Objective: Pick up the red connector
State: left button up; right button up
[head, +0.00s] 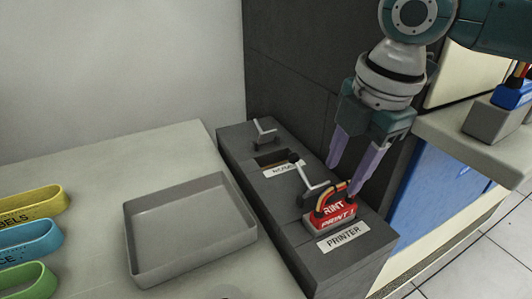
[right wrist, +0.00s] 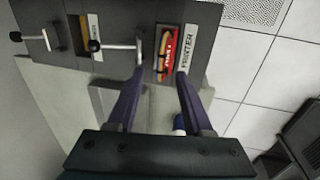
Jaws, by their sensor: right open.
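The red connector (head: 333,221), with "PRINT" lettering and a red, yellow and black loop on top, sits upright at the PRINTER label of the dark grey panel block (head: 283,218). It also shows in the right wrist view (right wrist: 169,45). My right gripper (head: 345,178) is open and empty, fingers pointing down, just above the connector. In the right wrist view its fingertips (right wrist: 160,74) lie on either side of the connector's line, with no visible contact. My left gripper is not in view.
A lever with a black knob (head: 313,190) stands close beside the connector. Another lever (head: 264,131) and a dark slot (head: 272,159) lie farther back. An empty grey tray (head: 190,260) is on the left. A blue connector (head: 512,95) sits at the far right.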

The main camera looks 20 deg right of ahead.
aim_at(338, 186)
jog(key=f, duration=0.3)
jog(key=f+b, duration=0.1)
jog(key=f, duration=0.1)
jog(key=shift+w+f, duration=0.15)
jog(key=shift+w, duration=0.25)
grip_shut()
dwell(0.9)
